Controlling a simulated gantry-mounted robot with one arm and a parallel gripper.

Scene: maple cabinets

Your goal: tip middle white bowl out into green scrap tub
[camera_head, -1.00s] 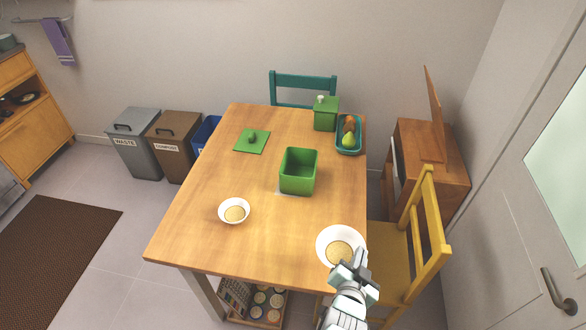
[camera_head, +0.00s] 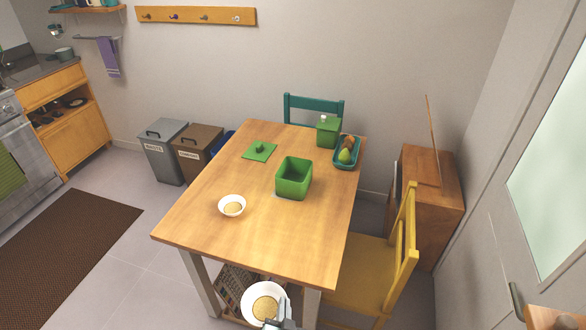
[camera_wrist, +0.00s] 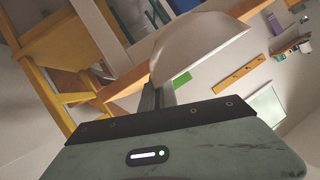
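A white bowl (camera_head: 252,291) with tan contents is held by my gripper (camera_head: 281,306), which is shut on its right rim. The bowl looks roughly upright, in front of the table's near edge in the head view. In the wrist view its pale outer side (camera_wrist: 200,45) fills the upper middle, beside the finger (camera_wrist: 160,92). A second white bowl (camera_head: 224,203), also with tan contents, stands on the table's left front part. The open green tub (camera_head: 294,190) stands near the table's middle, and its visible inside looks empty. The tub's floor is partly hidden.
The wooden table (camera_head: 260,235) has clear room around the tub. A yellow chair (camera_head: 372,275) stands at the right.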

